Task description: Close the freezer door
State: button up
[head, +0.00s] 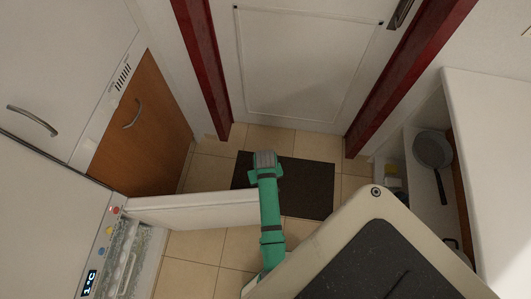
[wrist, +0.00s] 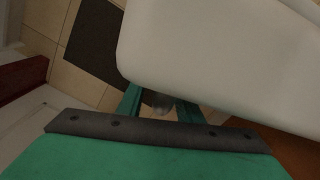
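The freezer door (head: 195,209) is a thick white slab in the head view. It stands open, swung out from the freezer (head: 125,262) at the lower left, whose lit inside shows. My green arm reaches past the free end of the door, close to it. My gripper (wrist: 160,108) shows in the wrist view with its two green fingers apart. The large white panel (wrist: 215,60) above them appears to be the door, and its edge covers or meets the fingertips. I cannot tell if they touch. A small grey shape between the fingers is unclear.
A brown cabinet door (head: 146,122) is behind the freezer door. A dark mat (head: 310,188) lies on the tiled floor before a white room door (head: 305,65) with a red frame. A white shelf unit (head: 465,120) holding a pan (head: 432,150) stands at the right.

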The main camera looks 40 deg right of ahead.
jog(key=shift+f, duration=0.25)
grip_shut()
jog(key=shift+s, duration=0.1)
